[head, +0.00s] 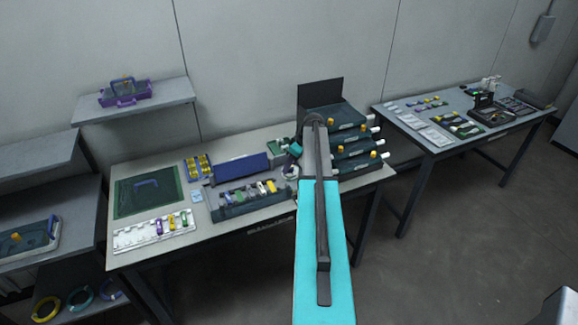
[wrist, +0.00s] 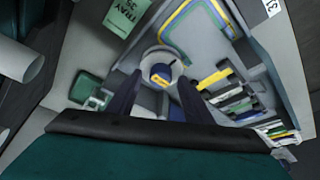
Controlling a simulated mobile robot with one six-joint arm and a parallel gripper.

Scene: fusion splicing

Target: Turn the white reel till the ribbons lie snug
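The white reel (wrist: 148,62) shows in the wrist view as a round white ring with a dark blue and yellow middle. In the head view it is a small white shape (head: 289,171) just below my gripper (head: 294,150). In the wrist view my gripper (wrist: 158,88) is open, its two dark fingers apart, with the reel just beyond and between the tips. I cannot tell whether they touch it. Blue, yellow and green ribbons (wrist: 180,20) curve along a grey tray (wrist: 230,45) beyond the reel. How tightly they lie is not clear.
A green label card (wrist: 126,14) lies beside the tray. The workbench (head: 245,147) also carries a dark rack of coloured pieces (head: 240,205), a blue panel (head: 238,168), a green mat (head: 135,200) and a white holder (head: 140,236). Stacked dark trays (head: 355,145) stand close on the right.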

